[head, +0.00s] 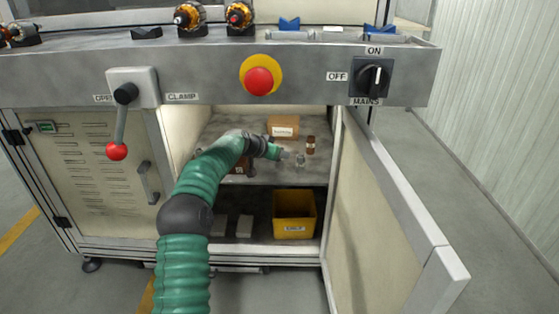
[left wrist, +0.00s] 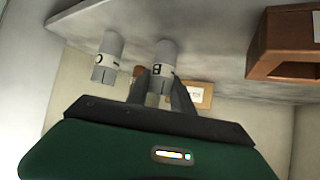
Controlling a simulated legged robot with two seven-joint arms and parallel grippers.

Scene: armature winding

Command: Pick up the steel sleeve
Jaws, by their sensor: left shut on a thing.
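The left gripper (head: 284,154) is inside the open cabinet, over its upper shelf. In the left wrist view, its fingers (left wrist: 161,84) are shut on a grey metal sleeve (left wrist: 164,52) with a pale band and a dark mark. A second, similar grey sleeve (left wrist: 108,56) with a different mark stands beside it, apart from the fingers. In the head view this second sleeve (head: 301,160) is just right of the gripper. Whether the held sleeve still touches the shelf cannot be told. The right gripper is not in view.
On the shelf (head: 215,133) are a cardboard box (head: 284,125), a brown bottle (head: 311,145) and a brown box (left wrist: 254,60). A yellow bin (head: 294,230) stands below. The cabinet door (head: 385,210) is open at the right. The counter edge (head: 210,80) overhangs the opening.

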